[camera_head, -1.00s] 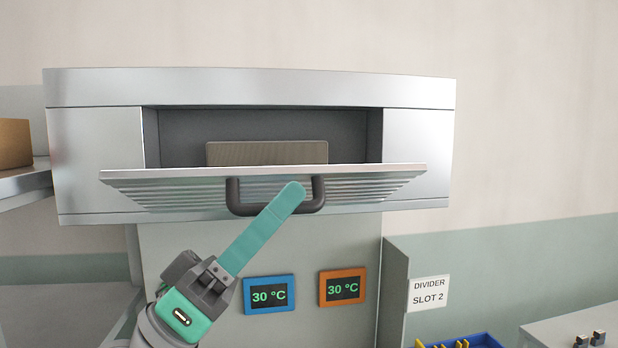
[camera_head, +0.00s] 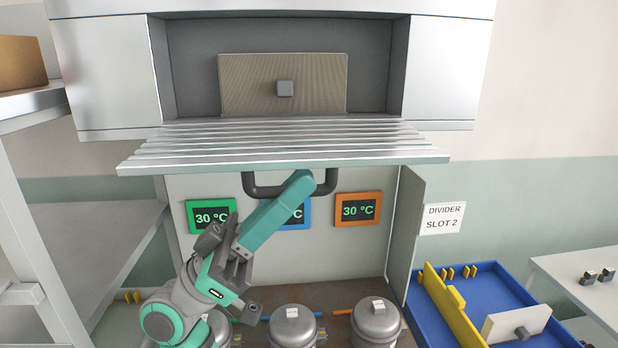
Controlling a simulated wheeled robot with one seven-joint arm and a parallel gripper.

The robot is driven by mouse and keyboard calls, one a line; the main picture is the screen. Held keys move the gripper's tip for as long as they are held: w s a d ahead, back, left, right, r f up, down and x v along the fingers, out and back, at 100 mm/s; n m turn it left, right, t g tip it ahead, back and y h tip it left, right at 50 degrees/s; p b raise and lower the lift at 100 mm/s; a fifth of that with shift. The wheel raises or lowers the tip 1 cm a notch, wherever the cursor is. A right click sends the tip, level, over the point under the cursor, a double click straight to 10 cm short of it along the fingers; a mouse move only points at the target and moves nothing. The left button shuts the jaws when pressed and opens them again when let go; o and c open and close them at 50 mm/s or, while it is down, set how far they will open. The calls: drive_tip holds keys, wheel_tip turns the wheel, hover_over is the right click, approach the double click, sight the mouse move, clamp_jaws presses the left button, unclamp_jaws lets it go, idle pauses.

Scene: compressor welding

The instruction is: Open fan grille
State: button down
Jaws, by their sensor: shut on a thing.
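The fan grille (camera_head: 285,142) is a slatted metal panel under the opening of the metal hood. It is swung down, with its front edge out towards me. Its dark U-shaped handle (camera_head: 262,191) hangs below the front edge. My gripper (camera_head: 304,183), with long teal fingers, reaches up from the lower left and is shut on the right side of the handle. The fingers hide part of the handle and of a blue-framed display. In the open recess stands a beige mesh panel (camera_head: 242,85) with a small grey knob (camera_head: 285,88).
Below are green (camera_head: 211,217) and orange (camera_head: 358,210) framed displays and several metal compressors (camera_head: 292,326). A divider wall (camera_head: 407,235) stands right, beside a blue tray (camera_head: 488,267) with a yellow divider. A shelf (camera_head: 80,245) stands left. The floor is not in view.

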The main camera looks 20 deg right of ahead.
drive_tip(key=shift+w+a+f, duration=0.15)
drive_tip(key=shift+w+f, duration=0.1)
drive_tip(key=shift+f, duration=0.1)
drive_tip(key=c, duration=2)
unclamp_jaws()
drive_tip(key=shift+c, duration=0.2)
drive_tip(key=v, duration=1)
drive_tip(key=shift+a+f, duration=0.2)
drive_tip(key=shift+f, duration=0.15)
drive_tip(key=shift+w, duration=0.1)
